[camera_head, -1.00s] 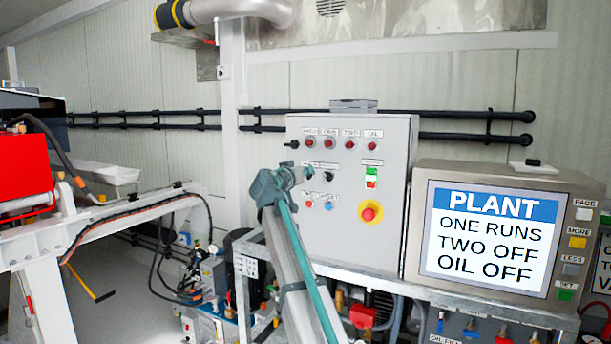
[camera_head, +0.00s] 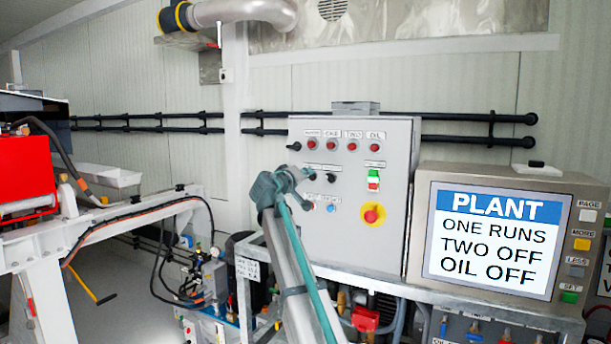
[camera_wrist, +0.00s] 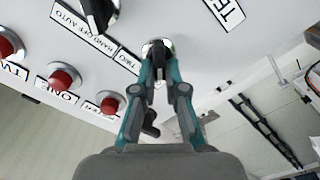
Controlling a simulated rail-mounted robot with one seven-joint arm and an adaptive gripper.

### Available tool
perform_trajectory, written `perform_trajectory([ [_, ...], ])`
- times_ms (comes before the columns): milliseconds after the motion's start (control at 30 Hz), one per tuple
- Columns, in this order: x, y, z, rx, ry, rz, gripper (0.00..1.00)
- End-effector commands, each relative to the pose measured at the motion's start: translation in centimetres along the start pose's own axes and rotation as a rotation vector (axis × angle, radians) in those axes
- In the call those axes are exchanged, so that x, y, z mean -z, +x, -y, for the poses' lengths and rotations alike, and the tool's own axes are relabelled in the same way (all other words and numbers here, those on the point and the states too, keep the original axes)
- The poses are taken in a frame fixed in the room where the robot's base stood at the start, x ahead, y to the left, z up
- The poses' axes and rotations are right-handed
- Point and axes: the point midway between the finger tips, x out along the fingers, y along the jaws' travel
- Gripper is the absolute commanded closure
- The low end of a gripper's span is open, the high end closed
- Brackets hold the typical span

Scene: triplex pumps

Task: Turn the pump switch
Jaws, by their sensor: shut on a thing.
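The grey control panel (camera_head: 385,225) stands in the middle of the head view. My teal gripper (camera_head: 306,173) reaches its left half from below. In the wrist view my gripper (camera_wrist: 159,58) is shut on a black rotary switch (camera_wrist: 157,47) with a silver collar, beside a label reading TWO. The fingertips cover part of the knob, so its exact setting is unclear. Another black switch (camera_wrist: 98,12) sits beside a HAND OFF AUTO label; a black knob also shows right of my gripper in the head view (camera_head: 332,178). The screen (camera_head: 492,240) reads PLANT, ONE RUNS, TWO OFF, OIL OFF.
Several red lamps (camera_head: 352,146) line the panel's top. A green and red button pair (camera_head: 374,180) and a red emergency stop (camera_head: 372,213) sit on its right half. A black handle (camera_head: 294,146) projects from its left side. Pipes and valves (camera_head: 365,318) lie below.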

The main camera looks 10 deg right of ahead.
Motion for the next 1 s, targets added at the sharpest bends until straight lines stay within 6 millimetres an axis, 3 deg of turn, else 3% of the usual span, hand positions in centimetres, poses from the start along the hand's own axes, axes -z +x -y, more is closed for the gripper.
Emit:
perform_trajectory([
  [300,0.0,0.0,0.0,0.0,-0.001,0.0,1.0],
  [333,0.0,0.0,0.0,0.0,-0.001,0.0,0.85],
  [467,0.0,0.0,0.0,0.0,0.0,0.0,0.64],
  [800,0.0,-0.2,0.0,0.0,0.0,0.0,0.64],
  [1000,-0.1,-2.1,0.0,0.001,0.0,-0.002,0.64],
])
